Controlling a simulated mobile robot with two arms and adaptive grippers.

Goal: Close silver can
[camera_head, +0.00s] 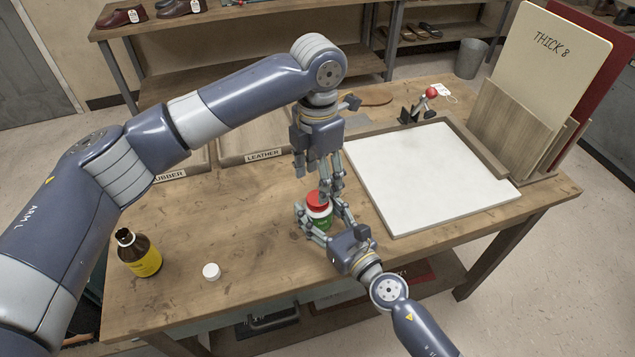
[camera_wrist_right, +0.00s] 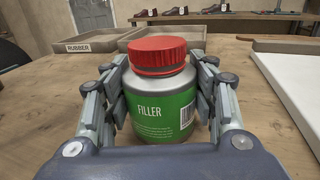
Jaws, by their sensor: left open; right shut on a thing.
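The silver can (camera_head: 319,217) has a green label and a red lid (camera_head: 316,199), and stands upright on the wooden bench. In the right wrist view the can (camera_wrist_right: 165,108) reads "FILLER", and its red lid (camera_wrist_right: 158,55) sits on its top; I cannot tell how tight it is. My right gripper (camera_head: 322,219) is shut around the can's body from the front right, with fingers on both sides. My left gripper (camera_head: 324,180) is open and points down just above the red lid. In the head view I cannot tell whether its fingertips touch the lid.
A brown bottle (camera_head: 138,254) with a yellow label and a small white cap (camera_head: 211,271) stand at the left. A white board (camera_head: 425,175) lies to the right. A leather tray (camera_head: 252,140) is behind. The bench front between cap and can is clear.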

